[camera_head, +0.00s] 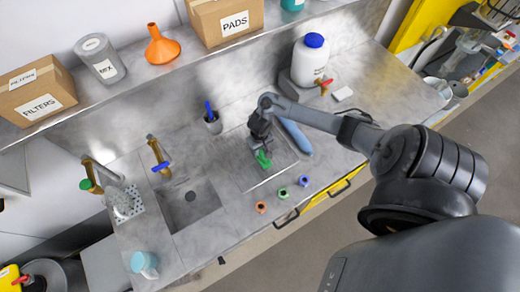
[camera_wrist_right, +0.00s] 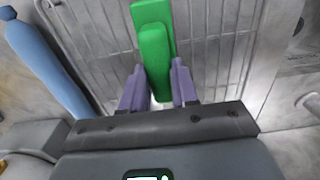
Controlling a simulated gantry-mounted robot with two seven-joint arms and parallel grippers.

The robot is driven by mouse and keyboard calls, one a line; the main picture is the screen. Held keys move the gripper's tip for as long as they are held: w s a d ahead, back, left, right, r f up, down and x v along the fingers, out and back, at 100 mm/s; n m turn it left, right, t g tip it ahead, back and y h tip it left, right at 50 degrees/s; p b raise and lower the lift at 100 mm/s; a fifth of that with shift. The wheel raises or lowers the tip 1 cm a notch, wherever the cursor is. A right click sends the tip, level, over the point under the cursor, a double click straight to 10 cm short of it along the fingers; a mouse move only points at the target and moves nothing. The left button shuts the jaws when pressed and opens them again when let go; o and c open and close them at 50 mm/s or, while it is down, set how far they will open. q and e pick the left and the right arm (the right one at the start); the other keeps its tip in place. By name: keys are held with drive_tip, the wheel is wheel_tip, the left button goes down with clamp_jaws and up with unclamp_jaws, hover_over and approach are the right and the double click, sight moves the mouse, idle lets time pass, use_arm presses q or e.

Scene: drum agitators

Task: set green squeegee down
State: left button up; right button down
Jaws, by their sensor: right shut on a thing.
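The green squeegee (camera_head: 263,159) is at my right gripper, over the ribbed metal drying area beside the sink. In the right wrist view the green squeegee (camera_wrist_right: 155,60) stands between the two purple-grey fingers of my right gripper (camera_wrist_right: 158,88). The fingers are shut on its green body. In the head view the right gripper (camera_head: 260,145) reaches down from the counter's right side. Whether the squeegee touches the surface below cannot be told. The left gripper is not in view.
The ribbed drainer (camera_wrist_right: 215,60) lies below the squeegee. A blue rounded object (camera_head: 297,136) lies at its right in the head view. The sink (camera_head: 190,203) is to the left. Several small coloured rings (camera_head: 282,193) sit along the counter's front edge.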

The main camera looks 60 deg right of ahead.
drive_tip(key=shift+f, duration=0.25)
drive_tip(key=c, duration=0.9)
unclamp_jaws()
drive_tip(key=shift+o, duration=0.2)
